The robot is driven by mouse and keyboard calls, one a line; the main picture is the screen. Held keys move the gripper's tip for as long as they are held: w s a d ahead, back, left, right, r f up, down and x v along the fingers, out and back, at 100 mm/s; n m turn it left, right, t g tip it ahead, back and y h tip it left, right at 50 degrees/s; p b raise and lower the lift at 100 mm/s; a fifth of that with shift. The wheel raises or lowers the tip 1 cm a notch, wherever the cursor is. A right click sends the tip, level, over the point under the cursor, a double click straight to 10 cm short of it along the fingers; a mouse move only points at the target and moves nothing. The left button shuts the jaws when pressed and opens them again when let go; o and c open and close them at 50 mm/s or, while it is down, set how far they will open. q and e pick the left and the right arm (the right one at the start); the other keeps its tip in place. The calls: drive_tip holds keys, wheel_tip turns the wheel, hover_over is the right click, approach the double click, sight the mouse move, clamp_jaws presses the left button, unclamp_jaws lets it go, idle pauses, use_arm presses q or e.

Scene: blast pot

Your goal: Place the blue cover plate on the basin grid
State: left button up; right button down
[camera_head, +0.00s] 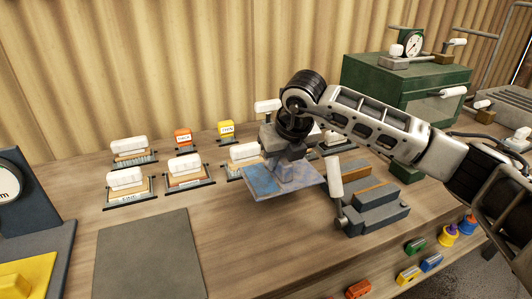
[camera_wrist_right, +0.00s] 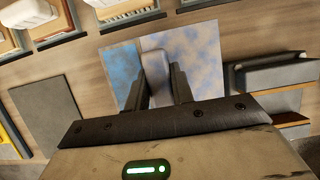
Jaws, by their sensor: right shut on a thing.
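The blue cover plate (camera_head: 265,184) is a flat square with mottled blue and grey patches and a pale upright handle. My right gripper (camera_head: 290,155) is shut on its handle and holds the plate roughly level, apparently above the wooden bench. In the right wrist view the plate (camera_wrist_right: 203,65) spreads to both sides of the fingers (camera_wrist_right: 158,88), which grip the pale handle between them. I cannot clearly identify the basin grid; a grey slatted piece (camera_head: 508,103) shows at the far right edge. My left gripper is not in view.
A grey stepped block (camera_head: 375,212) with a white handle stands just right of the plate. Several small white-topped trays (camera_head: 126,183) stand behind and left. A grey mat (camera_head: 150,255) lies at front left. A green cabinet (camera_head: 385,85) with a gauge (camera_head: 411,43) stands at back right.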

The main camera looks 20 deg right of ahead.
sight(281, 181)
drive_tip(key=shift+w+f, duration=0.15)
drive_tip(key=shift+f, duration=2.45)
drive_tip(key=shift+f, duration=0.15)
drive_tip(key=c, duration=1.2)
unclamp_jaws()
drive_tip(key=shift+s+f, duration=0.2)
drive_tip(key=b+v, duration=0.1)
drive_tip(key=v, duration=1)
drive_tip(key=shift+s+a+r, duration=0.1)
drive_tip(key=shift+r, duration=0.1)
drive_tip(key=shift+o, duration=0.4)
drive_tip(key=r, duration=0.4)
drive_tip(key=shift+s+d+r+p, duration=0.2)
drive_tip(key=shift+s+d+p, duration=0.05)
drive_tip(key=shift+s+p, duration=0.1)
drive_tip(key=p+x, duration=0.1)
drive_tip(key=x, duration=0.9)
drive_tip(key=shift+f, duration=0.2)
drive_tip(key=shift+s+p+x, duration=0.2)
drive_tip(key=shift+p+x, duration=0.15)
drive_tip(key=shift+x, duration=1.05)
drive_tip(key=shift+s+p+x, duration=0.2)
drive_tip(key=shift+p+x, duration=0.1)
drive_tip(key=shift+x, duration=1.05)
